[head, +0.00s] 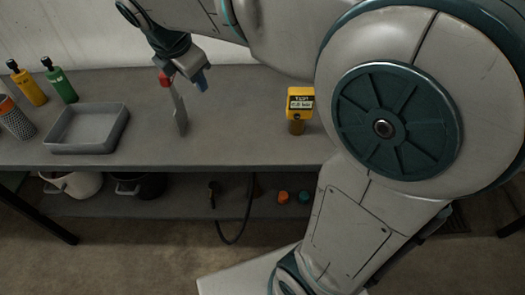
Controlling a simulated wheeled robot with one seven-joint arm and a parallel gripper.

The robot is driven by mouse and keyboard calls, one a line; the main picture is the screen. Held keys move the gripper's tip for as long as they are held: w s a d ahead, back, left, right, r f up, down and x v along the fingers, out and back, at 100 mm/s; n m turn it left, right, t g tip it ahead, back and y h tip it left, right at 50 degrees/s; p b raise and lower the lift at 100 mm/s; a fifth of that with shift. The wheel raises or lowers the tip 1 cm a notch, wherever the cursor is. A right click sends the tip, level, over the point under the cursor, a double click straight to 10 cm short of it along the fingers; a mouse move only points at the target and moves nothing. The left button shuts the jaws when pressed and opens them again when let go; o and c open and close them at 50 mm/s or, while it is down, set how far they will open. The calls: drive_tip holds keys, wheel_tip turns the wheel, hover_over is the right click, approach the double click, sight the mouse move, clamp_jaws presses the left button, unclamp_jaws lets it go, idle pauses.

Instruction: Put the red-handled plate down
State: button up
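My gripper (186,74) is over the back middle of the grey bench, pointing down. The red-handled plate shows below it: its red handle (165,79) is at the left side of the gripper, and its thin grey plate (180,112) hangs down upright, edge partly toward me. The gripper appears shut on the handle; the grip itself is small and partly hidden. A blue piece shows at the gripper's right side. The plate's lower edge is close to the bench top; I cannot tell whether it touches.
A grey tray (88,147) stands left on the bench (235,140). Left of it are a yellow bottle (29,87), a green bottle (60,84) and a perforated cylinder (16,122). A yellow-labelled item (299,103) stands right. Bench between tray and it is clear. Pots (75,185) sit below.

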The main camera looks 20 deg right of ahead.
drive_tip(key=s+d+f+m+g+y, duration=0.1)
drive_tip(key=s+d+f+m, duration=0.4)
drive_tip(key=s+m, duration=0.3)
drive_tip(key=s+d+f+m+g+y, duration=0.1)
drive_tip(key=s+d+f+m, duration=0.4)
drive_tip(key=s+m, duration=0.4)
drive_tip(key=f+m, duration=0.1)
drive_tip(key=m, duration=0.5)
drive_tip(key=shift+s+f+g, duration=0.2)
drive_tip(key=shift+f+g, duration=0.1)
drive_tip(key=shift+f, duration=0.1)
wheel_tip(320, 180, up, 9)
drive_tip(key=p, duration=0.8)
drive_tip(key=shift+d+m+t, duration=0.15)
drive_tip(key=shift+m+t, duration=0.15)
drive_tip(key=shift+t, duration=0.1)
drive_tip(key=shift+w, duration=0.1)
